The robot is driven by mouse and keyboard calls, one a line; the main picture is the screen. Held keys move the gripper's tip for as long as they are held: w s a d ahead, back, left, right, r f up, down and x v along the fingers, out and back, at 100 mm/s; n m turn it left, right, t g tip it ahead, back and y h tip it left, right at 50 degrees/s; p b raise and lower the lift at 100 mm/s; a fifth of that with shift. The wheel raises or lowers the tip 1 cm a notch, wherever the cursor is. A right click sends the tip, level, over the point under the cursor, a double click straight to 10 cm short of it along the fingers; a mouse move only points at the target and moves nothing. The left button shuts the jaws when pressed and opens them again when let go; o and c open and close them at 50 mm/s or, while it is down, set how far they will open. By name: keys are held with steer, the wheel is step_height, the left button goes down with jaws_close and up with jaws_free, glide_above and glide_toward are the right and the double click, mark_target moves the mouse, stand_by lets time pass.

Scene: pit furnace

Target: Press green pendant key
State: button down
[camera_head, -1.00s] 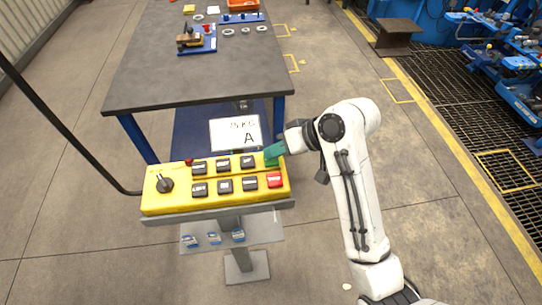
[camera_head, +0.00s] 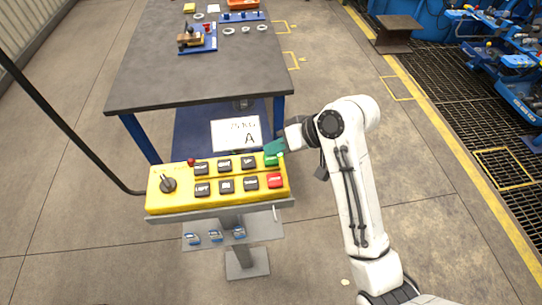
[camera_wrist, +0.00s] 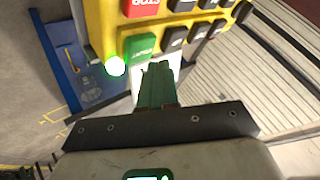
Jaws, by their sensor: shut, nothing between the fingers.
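The yellow pendant (camera_head: 219,203) stands on a grey post, with two rows of keys. Its green key (camera_head: 271,160) is at the upper right end, partly behind my fingers. In the wrist view the green key (camera_wrist: 140,46) shows its face beside the red key (camera_wrist: 143,7). A bright glowing lamp (camera_wrist: 115,66) sits at the pendant's edge beside it. My gripper (camera_head: 273,148) has green fingers, closed together and empty. In the wrist view my gripper's tips (camera_wrist: 157,66) lie just off the green key; I cannot tell whether they touch the pendant.
A dark-topped table (camera_head: 200,70) stands behind the pendant, with a blue fixture (camera_head: 198,40) and several rings on it. A black cable (camera_head: 70,130) runs to the pendant's left.

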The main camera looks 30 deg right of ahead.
mark_target(275, 159)
steer(key=shift+r+p, duration=2.3)
steer(key=shift+r, duration=0.25)
